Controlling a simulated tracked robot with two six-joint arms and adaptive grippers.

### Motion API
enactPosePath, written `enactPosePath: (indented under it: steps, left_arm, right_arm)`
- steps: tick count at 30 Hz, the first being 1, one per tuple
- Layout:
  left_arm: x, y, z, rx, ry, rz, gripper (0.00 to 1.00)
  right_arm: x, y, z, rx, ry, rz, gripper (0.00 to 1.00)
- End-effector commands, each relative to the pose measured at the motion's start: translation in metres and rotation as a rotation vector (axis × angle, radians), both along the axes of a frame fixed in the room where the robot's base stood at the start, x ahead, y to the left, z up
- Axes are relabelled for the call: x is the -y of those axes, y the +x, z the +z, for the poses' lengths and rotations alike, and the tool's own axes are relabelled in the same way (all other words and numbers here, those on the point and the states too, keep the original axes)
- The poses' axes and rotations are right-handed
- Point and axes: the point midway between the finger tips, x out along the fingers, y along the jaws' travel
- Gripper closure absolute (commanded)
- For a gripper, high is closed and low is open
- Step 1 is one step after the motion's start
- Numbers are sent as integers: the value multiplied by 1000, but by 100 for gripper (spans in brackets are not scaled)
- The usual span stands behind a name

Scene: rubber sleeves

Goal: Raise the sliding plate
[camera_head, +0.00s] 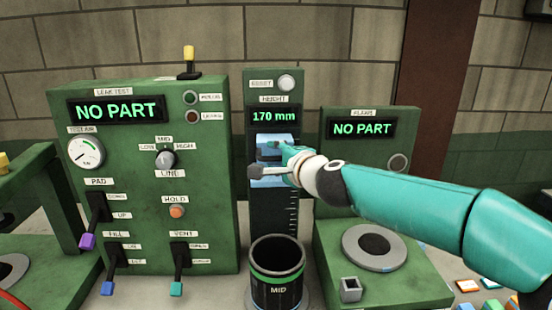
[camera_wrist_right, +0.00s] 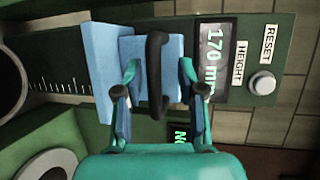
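The light blue sliding plate (camera_head: 266,139) sits on the dark upright of the height gauge, under a display (camera_head: 274,117) reading 170 mm. In the right wrist view the plate (camera_wrist_right: 98,60) has a dark curved handle (camera_wrist_right: 157,62). My right gripper (camera_head: 277,158) is at the plate, covering part of it in the head view. In the wrist view its two fingers (camera_wrist_right: 160,92) stand apart on either side of the handle, with gaps visible. My left gripper is not in view.
A black cup marked MID (camera_head: 277,287) stands below the plate. The green leak test panel (camera_head: 135,180) with levers is on the left. A reset button (camera_head: 287,83) is above the display.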

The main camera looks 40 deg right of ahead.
Motion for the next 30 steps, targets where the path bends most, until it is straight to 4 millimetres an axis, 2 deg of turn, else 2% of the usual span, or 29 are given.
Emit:
enactPosePath:
  steps: [7, 11, 14, 21, 30]
  left_arm:
    - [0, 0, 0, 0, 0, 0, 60]
    - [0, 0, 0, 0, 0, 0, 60]
    - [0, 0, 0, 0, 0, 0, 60]
    - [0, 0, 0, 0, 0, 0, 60]
    - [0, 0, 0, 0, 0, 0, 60]
  right_arm:
    - [0, -1, -2, -3, 1, 1, 61]
    - [-2, -8, 0, -3, 2, 1, 61]
    - [-3, -21, 3, -2, 2, 1, 61]
    - [-10, -65, 12, 2, 3, 0, 61]
    - [-16, -103, 19, 0, 2, 0, 61]
